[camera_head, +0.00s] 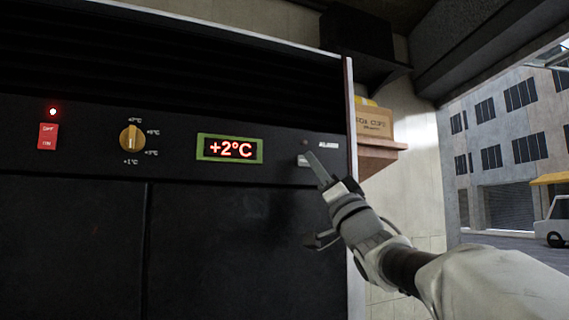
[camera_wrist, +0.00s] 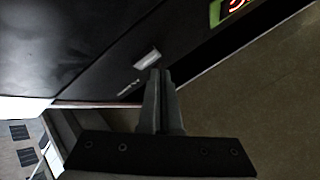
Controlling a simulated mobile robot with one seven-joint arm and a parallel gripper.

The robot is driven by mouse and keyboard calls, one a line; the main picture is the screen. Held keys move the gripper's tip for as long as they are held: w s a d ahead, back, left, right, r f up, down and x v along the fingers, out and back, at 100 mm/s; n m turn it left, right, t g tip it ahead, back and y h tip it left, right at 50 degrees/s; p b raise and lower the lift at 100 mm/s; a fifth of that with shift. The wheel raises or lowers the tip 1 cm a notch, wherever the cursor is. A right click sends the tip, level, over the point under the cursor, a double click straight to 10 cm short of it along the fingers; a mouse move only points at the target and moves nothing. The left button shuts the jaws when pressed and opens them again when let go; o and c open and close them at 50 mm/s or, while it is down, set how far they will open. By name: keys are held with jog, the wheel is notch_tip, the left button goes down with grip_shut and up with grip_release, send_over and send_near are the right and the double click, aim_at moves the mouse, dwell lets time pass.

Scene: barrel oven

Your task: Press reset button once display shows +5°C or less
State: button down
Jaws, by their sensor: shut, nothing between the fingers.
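The display (camera_head: 230,149) on the black panel reads +2°C in red inside a green frame. Part of it also shows at the top right of the wrist view (camera_wrist: 232,8). The reset button (camera_head: 303,161) is a small pale bar right of the display, under a small dark lamp and a white label. In the wrist view the button (camera_wrist: 147,59) lies just beyond my fingertips. My gripper (camera_head: 312,156) is shut and empty, its tips at the button's right side. I cannot tell whether they touch it.
A red switch (camera_head: 47,136) with a lit red lamp (camera_head: 53,111) above it and a yellow dial (camera_head: 131,139) sit left on the panel. A cardboard box (camera_head: 374,122) stands on a wooden shelf (camera_head: 378,156) right of the cabinet, near my wrist.

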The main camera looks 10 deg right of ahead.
jog(key=s, duration=0.1)
jog(key=s+d+b, duration=0.1)
jog(key=s, duration=0.1)
jog(key=s+b, duration=0.1)
jog(key=shift+s+d, duration=0.3)
jog(key=shift+s, duration=0.1)
jog(key=shift+f, duration=0.1)
dwell(0.7)
jog(key=s+d+f+m+g+h, duration=0.25)
jog(key=f+g+h, duration=0.3)
jog(key=f, duration=0.75)
jog(key=s+d+f+m+g+h, duration=0.1)
jog(key=s+f+g+h, duration=0.45)
jog(key=f, duration=0.85)
jog(key=s+a+f+n+g, duration=0.2)
jog(key=s+f+n+g, duration=0.1)
jog(key=s+f, duration=0.5)
jog(key=s+a+f+n+g, duration=0.2)
jog(key=s+f+g, duration=0.3)
jog(key=s+f, duration=0.4)
notch_tip(320, 180, down, 6)
jog(key=shift+f+n, duration=0.1)
jog(key=shift+n, duration=0.45)
